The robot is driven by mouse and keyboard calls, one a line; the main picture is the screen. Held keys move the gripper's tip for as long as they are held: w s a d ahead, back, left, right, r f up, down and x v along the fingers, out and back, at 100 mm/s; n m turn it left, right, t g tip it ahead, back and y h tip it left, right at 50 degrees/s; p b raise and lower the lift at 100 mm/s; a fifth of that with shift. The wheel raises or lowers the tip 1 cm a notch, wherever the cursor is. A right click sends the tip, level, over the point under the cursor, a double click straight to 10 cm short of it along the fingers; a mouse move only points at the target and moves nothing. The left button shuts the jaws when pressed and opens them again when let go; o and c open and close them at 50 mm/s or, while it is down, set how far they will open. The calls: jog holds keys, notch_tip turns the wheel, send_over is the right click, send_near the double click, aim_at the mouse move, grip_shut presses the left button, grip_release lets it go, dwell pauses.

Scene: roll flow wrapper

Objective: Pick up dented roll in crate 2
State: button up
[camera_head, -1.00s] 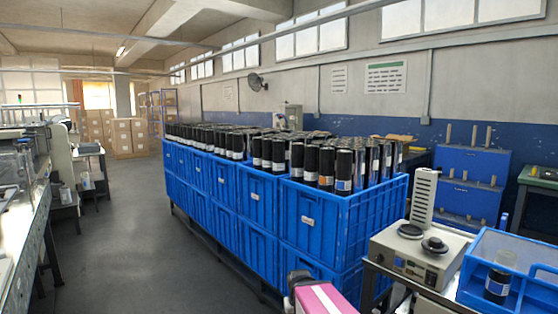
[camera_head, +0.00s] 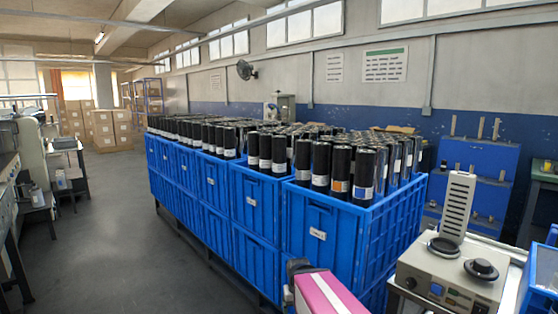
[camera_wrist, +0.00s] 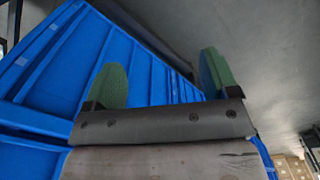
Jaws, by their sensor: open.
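Blue crates (camera_head: 318,237) stand stacked in a long row, and black rolls (camera_head: 341,170) with pale labels stand upright in the top ones. The crate labels are too small to read, so I cannot tell which is crate 2. No dent can be made out on any roll at this size. My gripper (camera_wrist: 162,80) is open and empty in the wrist view, its two green-padded fingers wide apart. A blue ribbed crate wall (camera_wrist: 60,65) shows behind and beside the fingers. The fingers are not in the head view. No rolls show in the wrist view.
A bench device (camera_head: 450,270) with black round parts stands at the lower right, close to the crates. A blue rack (camera_head: 470,185) with pegs stands behind it. A grey floor aisle (camera_head: 110,235) is free left of the crates, with machines along its left side.

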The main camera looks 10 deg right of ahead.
jog(key=w+a+r+n+t+y, duration=0.1)
jog(key=w+a+r+t, duration=0.25)
jog(key=w+r, duration=1)
jog(key=w+a+r+n+t+y, duration=0.1)
jog(key=w+r+t, duration=0.35)
jog(key=r, duration=0.75)
jog(key=w+a+r+t+y, duration=0.1)
jog(key=w+r+t, duration=0.1)
jog(key=w+r, duration=0.75)
jog(key=t, duration=0.4)
send_near(283, 137)
jog(key=a, duration=0.4)
jog(key=shift+n+g, duration=0.3)
jog(key=shift+g, duration=0.2)
jog(key=w, duration=0.2)
jog(key=w+d+f, duration=0.1)
jog(key=w, duration=0.2)
jog(key=w+d+f, duration=0.1)
jog(key=w, duration=0.1)
jog(key=shift+w+d+f, duration=0.1)
jog(key=shift+w+d, duration=0.05)
jog(key=shift+d, duration=0.1)
jog(key=shift+a+x, duration=0.2)
jog(key=shift+x, duration=2.65)
grip_shut()
